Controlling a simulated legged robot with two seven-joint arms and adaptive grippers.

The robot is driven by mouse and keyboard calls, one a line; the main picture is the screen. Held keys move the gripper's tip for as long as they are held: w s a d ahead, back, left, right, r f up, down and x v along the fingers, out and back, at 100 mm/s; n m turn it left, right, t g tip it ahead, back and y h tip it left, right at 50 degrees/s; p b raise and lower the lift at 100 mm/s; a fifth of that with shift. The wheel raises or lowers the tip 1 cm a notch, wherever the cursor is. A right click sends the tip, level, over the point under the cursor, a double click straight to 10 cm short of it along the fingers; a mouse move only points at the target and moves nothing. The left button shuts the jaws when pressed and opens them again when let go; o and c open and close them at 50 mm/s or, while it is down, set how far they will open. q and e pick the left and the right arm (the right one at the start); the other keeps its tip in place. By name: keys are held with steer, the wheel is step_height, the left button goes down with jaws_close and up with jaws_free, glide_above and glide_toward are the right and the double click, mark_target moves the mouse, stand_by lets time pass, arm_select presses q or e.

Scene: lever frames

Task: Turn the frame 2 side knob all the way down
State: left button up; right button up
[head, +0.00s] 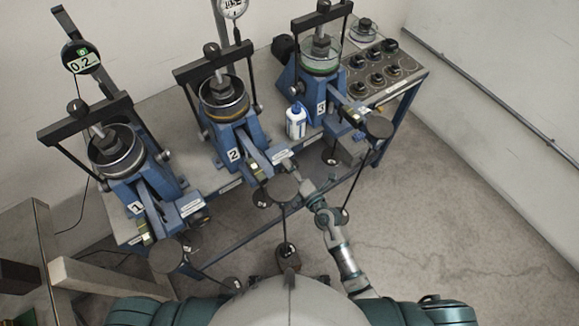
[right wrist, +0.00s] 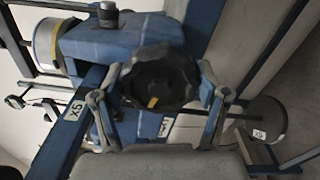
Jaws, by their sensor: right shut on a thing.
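Frame 2 (head: 228,135) is the middle blue lever frame on the bench, with a "2" label on its front. In the right wrist view its black, lobed side knob (right wrist: 160,78) sits against the blue body, with a small yellow mark near its lower edge. My right gripper (head: 307,190) reaches the right side of frame 2's front end. In the right wrist view its two fingers (right wrist: 158,95) stand on either side of the knob and are shut on it. The knob is hidden or too small to make out in the head view. My left gripper is not in view.
Frame 1 (head: 135,170) stands to the left and frame 3 (head: 318,90) to the right. A white bottle (head: 296,122) stands between frames 2 and 3. Round hanging weights (head: 283,187) and rods jut out in front of the bench, close to my right arm. The floor at right is clear.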

steer(key=o, duration=1.5)
steer(key=shift+s+a+f, duration=0.1)
steer(key=shift+f, duration=0.1)
steer(key=shift+o, duration=0.4)
steer(key=shift+a, duration=0.1)
steer(key=v, duration=0.6)
steer(key=shift+r+p, duration=0.15)
steer(key=shift+p, duration=0.3)
